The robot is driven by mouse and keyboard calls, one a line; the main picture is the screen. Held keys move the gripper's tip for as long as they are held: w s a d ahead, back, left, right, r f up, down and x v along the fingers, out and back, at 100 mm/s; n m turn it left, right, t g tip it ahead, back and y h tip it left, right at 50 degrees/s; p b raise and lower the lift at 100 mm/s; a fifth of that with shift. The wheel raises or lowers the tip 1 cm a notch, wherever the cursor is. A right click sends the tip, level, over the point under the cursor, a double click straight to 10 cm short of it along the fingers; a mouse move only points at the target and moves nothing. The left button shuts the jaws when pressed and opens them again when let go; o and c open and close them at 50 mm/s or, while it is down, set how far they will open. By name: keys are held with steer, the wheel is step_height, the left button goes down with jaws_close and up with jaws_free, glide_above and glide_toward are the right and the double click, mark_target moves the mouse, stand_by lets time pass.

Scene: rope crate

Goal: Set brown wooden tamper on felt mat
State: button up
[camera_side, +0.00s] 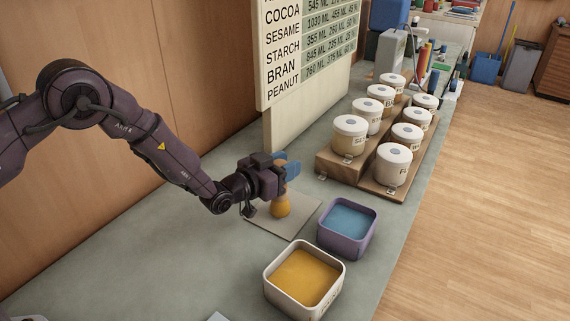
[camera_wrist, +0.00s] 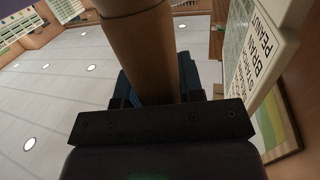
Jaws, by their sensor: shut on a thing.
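The brown wooden tamper (camera_side: 280,206) is upright, its rounded lower end over the felt mat (camera_side: 262,219) in the side view. I cannot tell whether it touches the mat or hangs just above it. My gripper (camera_side: 287,169) has blue fingers and is shut on the upper part of the tamper. In the wrist view the tamper (camera_wrist: 150,50) shows as a brown shaft between the blue fingers (camera_wrist: 156,92). The mat is a flat, pale grey-beige square on the counter, partly hidden by my gripper and the tamper.
A purple bin (camera_side: 347,247) with blue contents and a cream bin (camera_side: 305,307) with yellow contents stand right of and in front of the mat. Several white-lidded jars (camera_side: 349,137) stand on a stepped wooden rack behind. A lettered board (camera_side: 309,50) stands at the back.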

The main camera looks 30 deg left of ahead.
steer(key=shift+f, duration=0.45)
steer(key=o, duration=1.2)
steer(key=v, duration=1.3)
